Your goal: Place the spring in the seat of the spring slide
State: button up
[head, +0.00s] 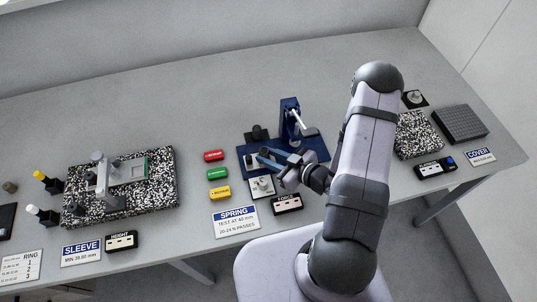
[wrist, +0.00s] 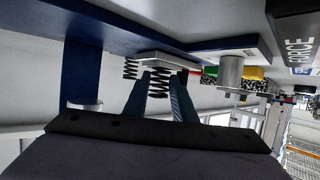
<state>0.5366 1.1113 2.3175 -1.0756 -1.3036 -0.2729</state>
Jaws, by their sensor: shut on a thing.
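My gripper (head: 264,157) is over the left part of the blue test stand (head: 315,152). In the wrist view its two blue fingers (wrist: 163,100) are closed around a dark coil spring (wrist: 159,82), which is upright in line with the stand's springs. The spring is close to a pale block (wrist: 168,61); whether it touches the block I cannot tell. A second dark spring (wrist: 130,68) stands beside it. A metal cylinder (wrist: 231,72) stands on a pale plate, which shows in the head view (head: 262,188) in front of the stand. I cannot clearly make out the slide's seat.
The stand's blue column (head: 289,118) with a pale lever rises right of my gripper. The FORCE display (head: 287,203) sits in front. The table behind the stand is clear.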

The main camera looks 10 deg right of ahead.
jog(key=shift+f, duration=0.15)
jog(key=o, duration=1)
jog(key=shift+o, duration=0.2)
jog(key=shift+r, duration=0.2)
jog(key=shift+s+d, duration=0.2)
jog(key=shift+d, duration=0.05)
jog(key=b+v, duration=0.2)
jog(key=v, duration=0.9)
jog(key=shift+s, duration=0.2)
jog(key=shift+d, duration=0.1)
